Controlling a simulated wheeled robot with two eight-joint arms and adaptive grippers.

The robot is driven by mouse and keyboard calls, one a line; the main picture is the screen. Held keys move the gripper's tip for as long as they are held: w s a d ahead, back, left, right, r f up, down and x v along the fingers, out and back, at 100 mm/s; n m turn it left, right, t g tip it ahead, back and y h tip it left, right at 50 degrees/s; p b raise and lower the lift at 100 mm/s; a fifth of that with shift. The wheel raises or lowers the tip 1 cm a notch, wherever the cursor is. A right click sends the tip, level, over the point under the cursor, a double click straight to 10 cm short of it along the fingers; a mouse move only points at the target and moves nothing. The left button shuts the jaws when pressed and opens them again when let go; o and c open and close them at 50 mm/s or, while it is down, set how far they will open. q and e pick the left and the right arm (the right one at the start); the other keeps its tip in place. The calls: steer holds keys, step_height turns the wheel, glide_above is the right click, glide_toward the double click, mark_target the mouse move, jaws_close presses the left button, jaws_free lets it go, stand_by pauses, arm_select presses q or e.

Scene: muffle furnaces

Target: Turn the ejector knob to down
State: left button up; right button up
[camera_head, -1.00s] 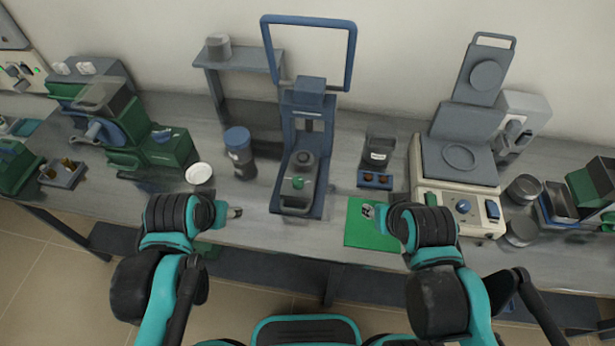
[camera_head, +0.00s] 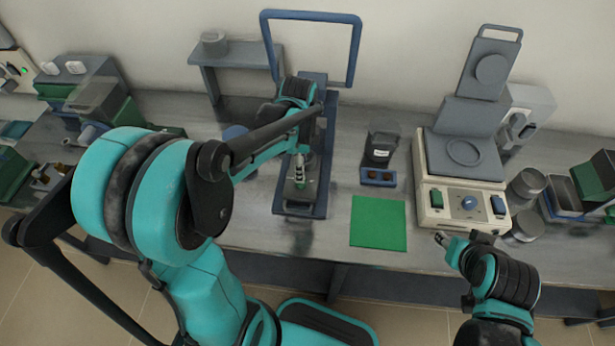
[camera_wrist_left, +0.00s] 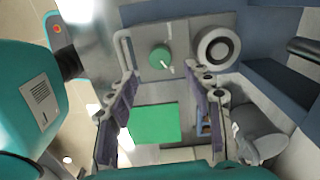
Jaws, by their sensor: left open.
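The press (camera_head: 304,211) is a blue-grey frame in the middle of the bench. Its green ejector knob (camera_wrist_left: 159,56), with a pale pointer mark, shows in the left wrist view beside a round dark-and-light cylinder (camera_wrist_left: 217,48). In the head view the knob is largely hidden by my left gripper (camera_head: 299,178), which hangs over the press. In the left wrist view my left gripper (camera_wrist_left: 160,88) is open, its two fingers apart with nothing between them and the knob past the fingertips. My right gripper (camera_head: 441,239) is at the bench's front edge, away from the press; its jaw opening is unclear.
A green mat (camera_head: 378,222) lies right of the press. A cream-based device (camera_head: 461,205) with a blue knob stands farther right. A tall blue loop handle (camera_head: 357,45) rises behind my left arm.

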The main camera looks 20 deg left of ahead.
arm_select(q)
step_height(320, 180, down, 6)
steer(key=shift+f+b, duration=0.15)
steer(key=shift+b, duration=0.9)
steer(key=c, duration=1.2)
